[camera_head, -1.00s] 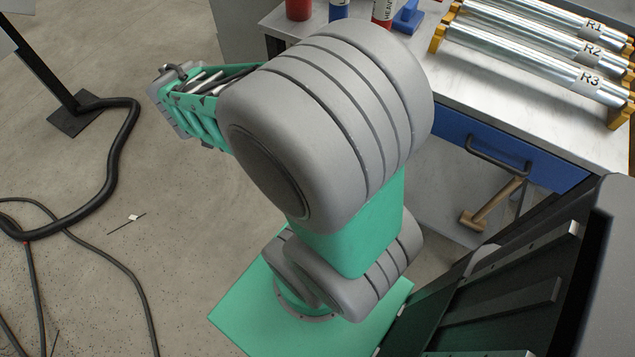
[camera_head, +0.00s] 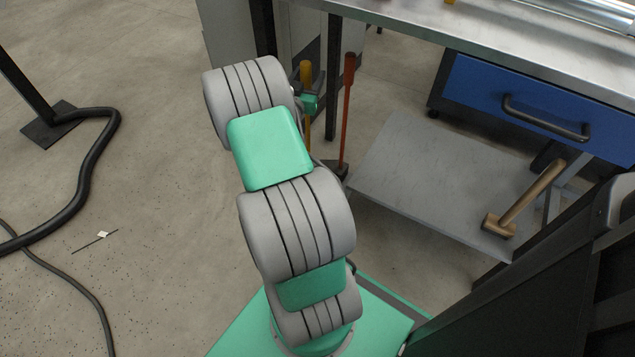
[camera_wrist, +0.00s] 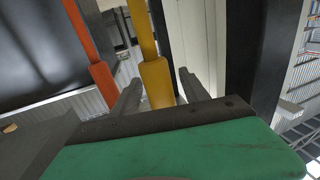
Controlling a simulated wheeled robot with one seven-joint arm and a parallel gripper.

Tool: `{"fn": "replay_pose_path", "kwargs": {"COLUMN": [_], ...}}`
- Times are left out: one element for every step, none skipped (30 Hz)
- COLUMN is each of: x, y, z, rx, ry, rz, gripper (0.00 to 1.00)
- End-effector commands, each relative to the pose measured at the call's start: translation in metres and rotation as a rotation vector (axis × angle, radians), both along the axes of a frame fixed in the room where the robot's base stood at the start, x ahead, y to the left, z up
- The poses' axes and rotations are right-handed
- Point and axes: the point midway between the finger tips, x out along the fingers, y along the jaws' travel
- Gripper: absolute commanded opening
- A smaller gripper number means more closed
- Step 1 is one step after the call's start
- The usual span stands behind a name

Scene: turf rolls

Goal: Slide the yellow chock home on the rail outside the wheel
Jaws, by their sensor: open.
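An upright yellow pole (camera_head: 306,72), which I take to be the yellow chock's handle, stands beyond my arm near the bench's left end. Its lower part is hidden, so I see no yellow chock body. In the wrist view the yellow handle (camera_wrist: 156,80) stands between the two grey fingers of my gripper (camera_wrist: 160,78). The fingers are open, one on each side, with a gap visible at the right; contact at the left is unclear. In the head view my arm mostly hides the gripper. I see neither wheel nor rail for certain.
A red-orange pole (camera_head: 347,105) with a dark block at its foot stands just right of the yellow one; it shows left of it in the wrist view (camera_wrist: 88,45). A bench with a blue drawer (camera_head: 530,105) and a lower shelf holding a mallet (camera_head: 522,200) are right.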

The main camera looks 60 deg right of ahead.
Motion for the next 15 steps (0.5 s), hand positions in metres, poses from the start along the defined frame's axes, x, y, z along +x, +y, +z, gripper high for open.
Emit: {"fn": "replay_pose_path", "kwargs": {"x": [0.0011, 0.0017, 0.0022, 0.0024, 0.0025, 0.0026, 0.0025, 0.0026, 0.0026, 0.0026, 0.0026, 0.0026, 0.0026, 0.0026, 0.0026], "y": [-0.0047, -0.0061, -0.0068, -0.0068, -0.0065, -0.0063, -0.0062, -0.0061, -0.0061, -0.006, -0.006, -0.006, -0.0059, -0.0059, -0.0059], "z": [-0.0005, 0.0, 0.0002, 0.0003, 0.0004, 0.0003, 0.0003, 0.0003, 0.0003, 0.0003, 0.0003, 0.0003, 0.0003, 0.0002, 0.0002], "rx": [0.0, 0.0, 0.0, 0.0, 0.0, 0.0, 0.0, 0.0, 0.0, 0.0, 0.001, 0.001, 0.001, 0.001, 0.001], "ry": [-0.001, 0.0, 0.0, 0.0, 0.0, 0.0, 0.0, 0.0, 0.0, 0.0, 0.0, 0.0, 0.0, 0.0, 0.0], "rz": [-0.001, 0.0, 0.0, 0.001, 0.001, 0.001, 0.001, 0.002, 0.002, 0.002, 0.002, 0.002, 0.002, 0.002, 0.002], "gripper": [0.53, 0.53, 0.53, 0.53, 0.53, 0.53, 0.53, 0.52, 0.49, 0.47, 0.44, 0.41, 0.38, 0.36, 0.33]}}
